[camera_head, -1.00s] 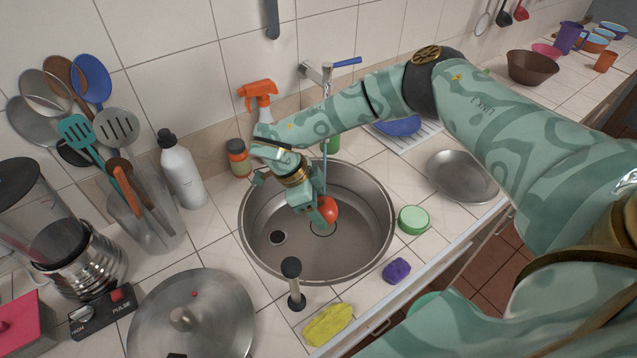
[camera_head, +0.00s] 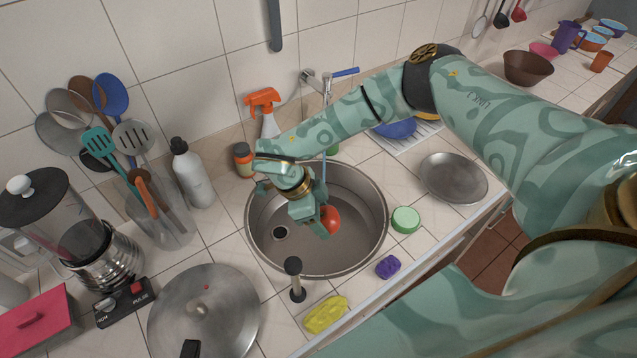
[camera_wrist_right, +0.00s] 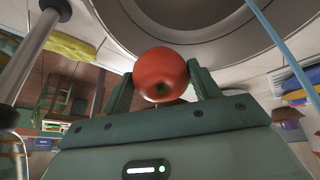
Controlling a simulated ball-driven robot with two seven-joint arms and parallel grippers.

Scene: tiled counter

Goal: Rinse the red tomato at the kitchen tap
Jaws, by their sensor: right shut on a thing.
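The red tomato (camera_head: 331,220) is held over the round steel sink (camera_head: 262,250). My right gripper (camera_head: 322,222) is shut on it. In the right wrist view the tomato (camera_wrist_right: 160,75) sits between the two green fingers (camera_wrist_right: 160,88), which touch its sides. The tap (camera_head: 313,79) with its blue lever (camera_head: 346,72) stands behind the sink, partly hidden by my right arm. A thin pale blue streak (camera_wrist_right: 282,50), which looks like running water, passes right of the tomato in the wrist view, apart from it. My left gripper is not in view.
A black-topped plunger-like post (camera_head: 293,268), a yellow cloth (camera_head: 326,314), a purple sponge (camera_head: 388,267) and a green round tub (camera_head: 405,219) surround the sink's front. Bottles and a steel lid (camera_head: 225,320) stand left. A metal plate (camera_head: 453,178) lies right.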

